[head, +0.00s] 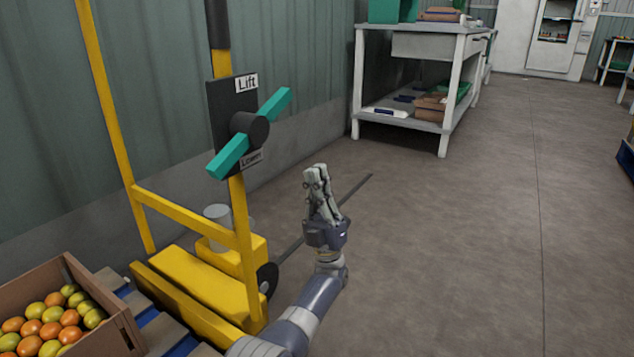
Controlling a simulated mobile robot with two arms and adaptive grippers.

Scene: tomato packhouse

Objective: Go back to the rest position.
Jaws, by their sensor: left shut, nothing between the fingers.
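My left gripper (317,172) is in the middle of the head view, at the end of my left arm, which comes up from the bottom. Its fingers are together with nothing between them. It is held up in front of the grey floor, to the right of a yellow lift frame and apart from the lift's teal handle (234,155). My right gripper is not in view.
The yellow lift (190,283) stands at the left with a dark Lift/Lower panel (222,97). A cardboard box (121,318) of tomatoes sits at lower left. A grey workbench (447,125) stands at the back. The floor (480,230) at the right is clear.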

